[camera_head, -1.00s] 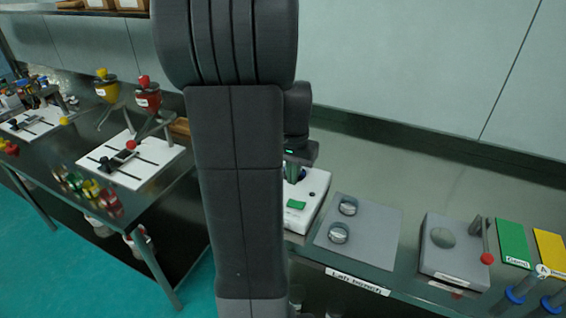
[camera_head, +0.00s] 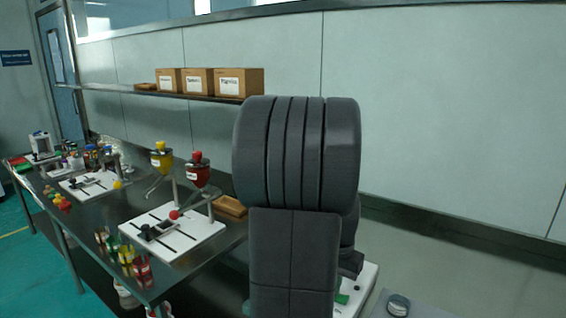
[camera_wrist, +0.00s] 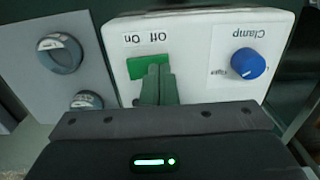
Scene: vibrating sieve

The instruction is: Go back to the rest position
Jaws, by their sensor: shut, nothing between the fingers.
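My gripper (camera_wrist: 158,88) is shut and empty in the wrist view. Its fingertips are over the white sieve control box (camera_wrist: 205,75), just in front of the green Off/On switch (camera_wrist: 146,68); whether they touch it I cannot tell. The blue Clamp knob (camera_wrist: 247,63) is to the right of the fingers. In the head view my own arm hides the gripper and most of the white box (camera_head: 368,285).
A grey plate (camera_wrist: 95,45) with two round metal-rimmed pieces (camera_wrist: 61,54) lies left of the box. In the head view, the left bench holds a white stand (camera_head: 195,238), funnels (camera_head: 198,172) and small bottles (camera_head: 127,255). Boxes (camera_head: 197,81) stand on a wall shelf.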

